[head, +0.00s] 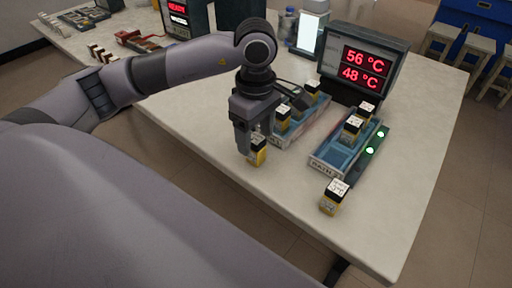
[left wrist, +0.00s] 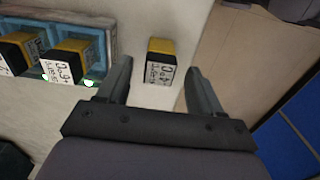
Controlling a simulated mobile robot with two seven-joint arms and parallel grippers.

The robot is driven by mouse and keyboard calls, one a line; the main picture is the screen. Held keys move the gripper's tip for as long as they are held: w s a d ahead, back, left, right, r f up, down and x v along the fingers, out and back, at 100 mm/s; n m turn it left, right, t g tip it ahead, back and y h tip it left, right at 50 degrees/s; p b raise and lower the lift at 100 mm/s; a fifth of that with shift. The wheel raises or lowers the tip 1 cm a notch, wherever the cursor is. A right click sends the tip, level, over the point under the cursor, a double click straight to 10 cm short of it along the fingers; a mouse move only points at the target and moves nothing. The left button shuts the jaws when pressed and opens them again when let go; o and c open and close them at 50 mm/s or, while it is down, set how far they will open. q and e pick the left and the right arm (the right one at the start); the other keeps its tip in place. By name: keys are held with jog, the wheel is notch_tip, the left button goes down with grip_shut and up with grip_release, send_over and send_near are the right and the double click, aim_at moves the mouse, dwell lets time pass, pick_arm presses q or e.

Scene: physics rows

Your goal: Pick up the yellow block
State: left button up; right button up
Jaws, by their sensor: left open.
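My left gripper (head: 250,139) points down over the near part of the table, and it is open. A yellow block (head: 258,153) with a white marked face stands at its fingertips, partly covered by them. In the left wrist view, a yellow block (left wrist: 159,61) with a white label lies between the lines of the two open fingers (left wrist: 160,82), with clear gaps on both sides. Another yellow block (head: 334,197) stands alone to the right near the table's front edge. My right gripper is not in view.
A blue rack (head: 324,163) with green lights holds yellow blocks; a second rack (head: 290,134) beside the gripper also holds some. A display (head: 366,65) reading 56 and 48 °C stands behind. The table (head: 420,130) is clear at right.

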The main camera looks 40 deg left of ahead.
pick_arm(q)
jog(key=shift+f, duration=0.95)
jog(key=c, duration=1.1)
jog(key=shift+r, duration=0.15)
